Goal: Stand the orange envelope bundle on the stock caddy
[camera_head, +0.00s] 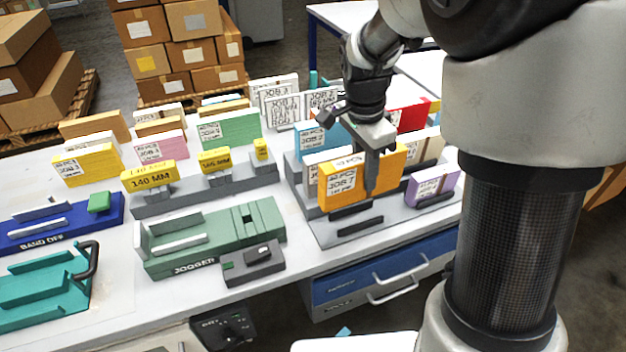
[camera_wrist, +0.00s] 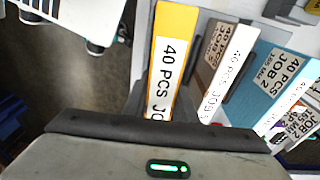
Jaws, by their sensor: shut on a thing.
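The orange envelope bundle (camera_head: 392,163), labelled JOB 7, is upright at the front of the grey stock caddy (camera_head: 322,229). My gripper (camera_head: 372,178) reaches down from above and is shut on the bundle, with one finger across its front face. In the wrist view the bundle (camera_wrist: 176,35) shows its top edge, printed 40 PCS, between my fingers. The bundle's lower edge is close to a black front holder on the caddy; I cannot tell whether it touches the caddy or hangs just above it.
A white bundle (camera_wrist: 233,62) and a blue bundle (camera_wrist: 288,75) stand close behind. A purple bundle (camera_head: 432,186) stands in the caddy at right. The green jogger (camera_head: 190,262) is to the left. Blue drawers (camera_head: 385,270) lie below the table's front edge.

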